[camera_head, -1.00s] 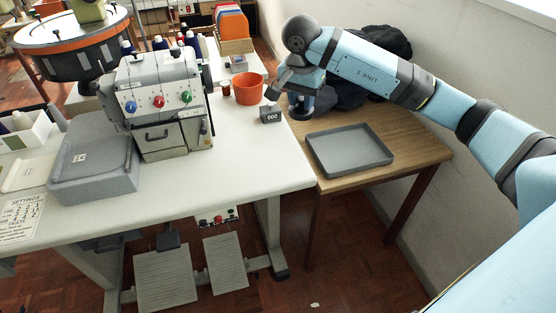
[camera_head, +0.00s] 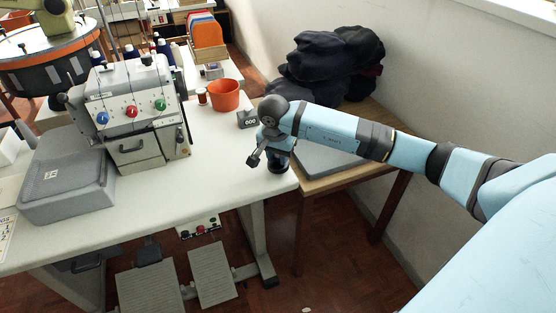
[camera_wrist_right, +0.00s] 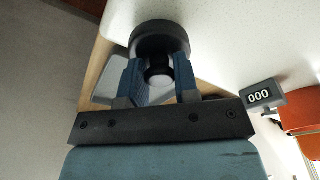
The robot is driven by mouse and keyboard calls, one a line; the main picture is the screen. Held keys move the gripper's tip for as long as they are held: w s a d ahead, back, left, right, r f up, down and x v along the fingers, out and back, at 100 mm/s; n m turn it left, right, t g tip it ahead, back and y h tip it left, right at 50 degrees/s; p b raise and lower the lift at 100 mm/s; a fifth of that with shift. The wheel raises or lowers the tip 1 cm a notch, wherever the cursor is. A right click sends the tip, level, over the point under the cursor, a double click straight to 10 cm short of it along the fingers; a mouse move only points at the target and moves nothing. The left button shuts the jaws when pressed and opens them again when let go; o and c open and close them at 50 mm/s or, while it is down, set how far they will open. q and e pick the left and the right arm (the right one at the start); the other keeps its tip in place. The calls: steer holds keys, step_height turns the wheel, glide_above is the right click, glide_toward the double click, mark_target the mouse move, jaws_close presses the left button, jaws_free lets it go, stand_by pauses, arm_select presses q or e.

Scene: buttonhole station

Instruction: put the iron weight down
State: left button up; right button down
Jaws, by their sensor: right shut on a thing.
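The iron weight (camera_head: 278,167) is a dark, round-footed piece with a narrower stem, held upright under my right wrist. My right gripper (camera_wrist_right: 160,80) is shut on its stem, with one blue-grey finger on each side. In the head view the right gripper (camera_head: 276,147) is partly covered by my wrist. The weight is at the right front corner of the white sewing table (camera_head: 225,160). Whether its foot touches the tabletop I cannot tell. In the wrist view the weight's dark round foot (camera_wrist_right: 160,36) shows beyond the fingertips. My left gripper is out of view.
A small "000" counter (camera_head: 248,119), an orange pot (camera_head: 224,96) and a reddish spool (camera_head: 202,96) stand behind the weight. The sewing machine (camera_head: 135,110) stands left. A grey tray (camera_head: 322,160) on the wooden table (camera_head: 345,178) is partly hidden by my arm. Dark cloth (camera_head: 330,62) lies behind.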

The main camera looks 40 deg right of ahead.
steer(key=shift+f, duration=0.75)
steer(key=shift+f, duration=0.1)
steer(key=c, duration=0.9)
jaws_free()
steer(key=shift+o, duration=0.2)
